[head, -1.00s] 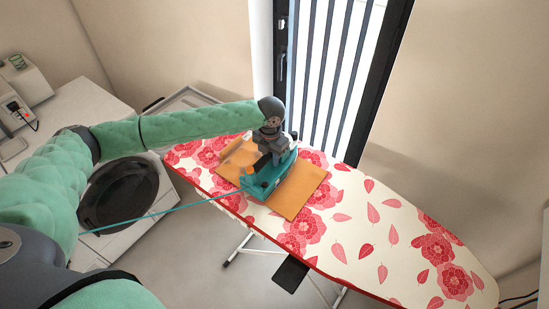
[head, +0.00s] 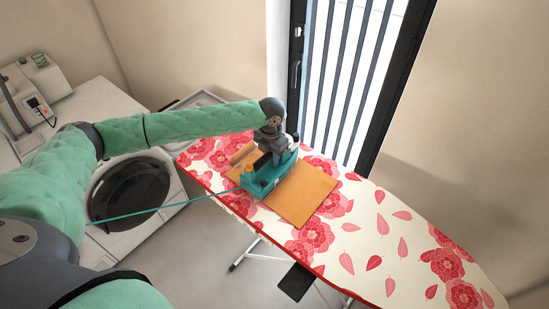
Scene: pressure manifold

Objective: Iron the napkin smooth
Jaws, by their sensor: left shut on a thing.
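An orange napkin (head: 305,196) lies on the floral ironing board (head: 375,230). Its right part looks flat, and a raised fold or bump shows at its upper left end. A teal iron (head: 264,181) stands on the left part of the napkin and hides some of it. My left gripper (head: 269,153) is above the iron and shut on its handle; the fingertips are mostly hidden. A teal cord runs from the iron toward the lower left. My right gripper is not in view.
A white front-loading machine (head: 166,178) stands left of the board under a white counter (head: 85,100) with devices on it. A barred window (head: 345,80) is behind the board. The board's right part is clear.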

